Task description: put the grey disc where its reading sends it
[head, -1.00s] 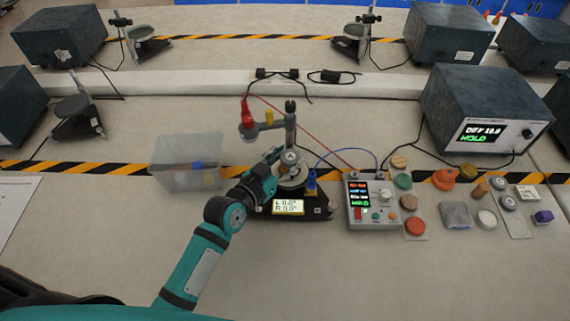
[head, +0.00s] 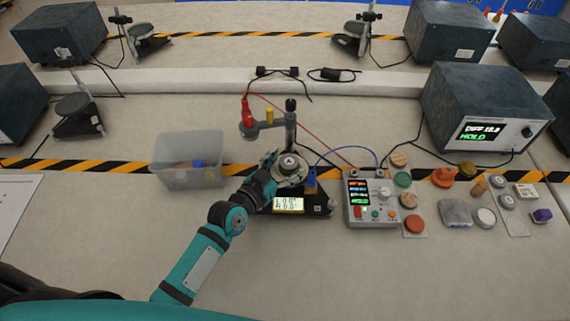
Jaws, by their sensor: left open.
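The grey disc (head: 289,162), with a dark mark on its top, sits on the small stage of the test stand (head: 291,130). My left gripper (head: 283,168) is open at the disc, coming in from the front left. Its fingers are close to the disc; whether they touch it I cannot tell. The meter (head: 480,132) at the right shows what looks like "DIFF 18.0" and "HOLD". The stand's small display (head: 288,205) seems to read L 0.0°, R 0.0°. My right gripper is not in view.
A clear bin (head: 180,178) with a few small items stands left of the stand. A control box (head: 373,205) with lit lines and wires is to the right. Several coloured discs and blocks, including an orange disc (head: 414,224), lie beyond it. The front table is clear.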

